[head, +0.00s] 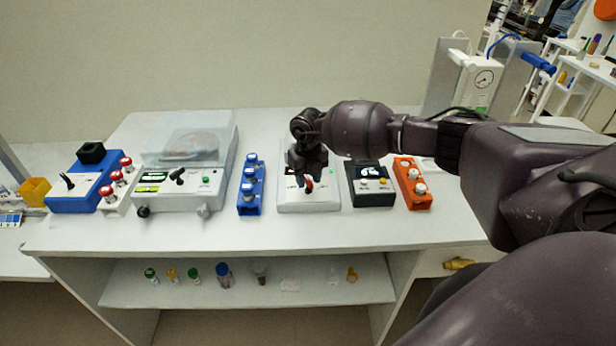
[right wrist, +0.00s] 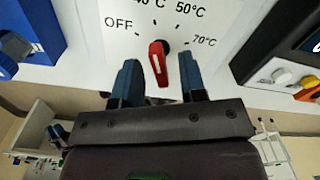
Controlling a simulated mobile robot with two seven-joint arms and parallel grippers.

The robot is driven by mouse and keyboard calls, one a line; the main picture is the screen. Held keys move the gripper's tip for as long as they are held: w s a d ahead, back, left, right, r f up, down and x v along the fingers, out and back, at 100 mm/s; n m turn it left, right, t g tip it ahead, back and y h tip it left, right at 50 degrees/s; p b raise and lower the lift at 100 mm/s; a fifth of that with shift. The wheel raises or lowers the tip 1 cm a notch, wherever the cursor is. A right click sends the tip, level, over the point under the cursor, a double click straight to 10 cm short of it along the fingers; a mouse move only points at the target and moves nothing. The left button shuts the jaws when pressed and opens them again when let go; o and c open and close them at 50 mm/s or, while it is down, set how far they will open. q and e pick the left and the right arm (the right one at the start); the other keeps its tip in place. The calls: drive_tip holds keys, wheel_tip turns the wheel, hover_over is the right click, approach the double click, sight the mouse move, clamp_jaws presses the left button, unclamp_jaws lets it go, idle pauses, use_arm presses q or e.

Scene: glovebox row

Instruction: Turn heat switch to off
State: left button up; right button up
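The heat switch is a red knob (right wrist: 158,62) with a white stripe, on a white panel (right wrist: 120,45) marked OFF, 50°C and 70°C, with another label partly cut off. In the right wrist view OFF is left of the knob and 70°C right of it. I cannot tell which mark it points to. In the head view the knob (head: 309,186) shows red below my right gripper (head: 307,178), on a white box (head: 310,206). My right gripper's two blue fingertips (right wrist: 160,82) are apart, one on each side of the knob, with gaps visible. My left gripper is out of view.
A blue rack (head: 243,209) with blue-capped vials stands left of the white box. A black device (head: 373,199) and an orange rack (head: 419,203) stand close on its right. A lidded instrument (head: 180,200) is further left. The table's front strip is clear.

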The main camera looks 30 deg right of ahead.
clamp_jaws()
drive_tip(key=shift+n, duration=0.3)
drive_tip(key=shift+n+b, duration=0.9)
drive_tip(key=n+b, duration=0.2)
drive_tip(key=n, duration=0.2)
drive_tip(key=shift+n+b, duration=0.6)
drive_tip(key=shift+n, duration=0.5)
drive_tip(key=shift+r+n, duration=0.1)
drive_tip(key=shift+n, duration=0.2)
